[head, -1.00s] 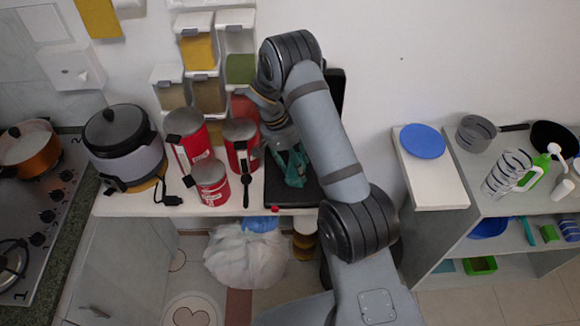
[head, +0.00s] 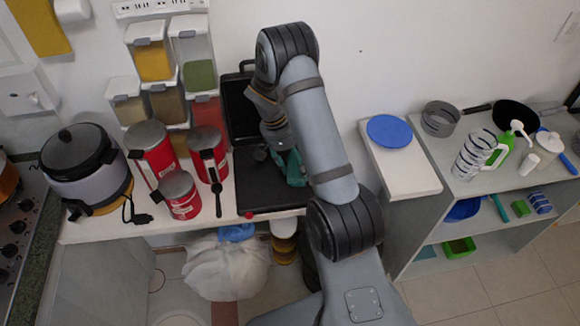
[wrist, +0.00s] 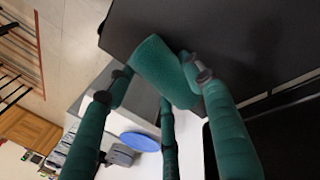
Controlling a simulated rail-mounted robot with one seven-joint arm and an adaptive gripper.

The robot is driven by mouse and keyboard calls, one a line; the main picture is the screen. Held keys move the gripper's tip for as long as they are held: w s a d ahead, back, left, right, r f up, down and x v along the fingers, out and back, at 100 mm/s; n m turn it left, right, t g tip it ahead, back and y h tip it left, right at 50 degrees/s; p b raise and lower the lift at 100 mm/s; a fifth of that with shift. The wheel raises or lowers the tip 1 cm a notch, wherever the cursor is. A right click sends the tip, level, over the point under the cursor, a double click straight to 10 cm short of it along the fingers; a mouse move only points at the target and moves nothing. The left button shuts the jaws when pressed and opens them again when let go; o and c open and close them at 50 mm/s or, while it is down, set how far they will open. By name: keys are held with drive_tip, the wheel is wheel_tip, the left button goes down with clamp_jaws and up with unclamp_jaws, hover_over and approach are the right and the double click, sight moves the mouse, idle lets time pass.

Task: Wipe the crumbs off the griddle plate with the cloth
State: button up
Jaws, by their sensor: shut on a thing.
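The griddle is black, with its flat plate (head: 262,196) low on the counter and its lid (head: 240,108) raised behind. In the head view, a teal patch of my gripper and cloth (head: 294,168) is at the right side of the plate; I cannot separate them there. In the wrist view my gripper (wrist: 158,78) has teal fingers shut on a rolled teal cloth (wrist: 165,68). The cloth lies against or just over the dark plate (wrist: 235,35), near its edge; contact is unclear. I cannot make out crumbs. My arm hides the area to the right of the griddle.
Red canisters (head: 178,196) and a rice cooker (head: 85,165) stand left of the griddle. A blue plate (head: 389,131) lies on the right counter, across a gap. A white bag (head: 225,265) is below.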

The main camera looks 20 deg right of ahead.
drive_tip(key=shift+d+r+p, duration=0.25)
drive_tip(key=shift+r+p, duration=0.35)
drive_tip(key=shift+r, duration=0.6)
drive_tip(key=shift+s+a+r+p, duration=0.1)
drive_tip(key=shift+r+p, duration=0.4)
drive_tip(key=shift+r, duration=0.25)
drive_tip(key=shift+r+p, duration=1.35)
drive_tip(key=shift+r, duration=0.8)
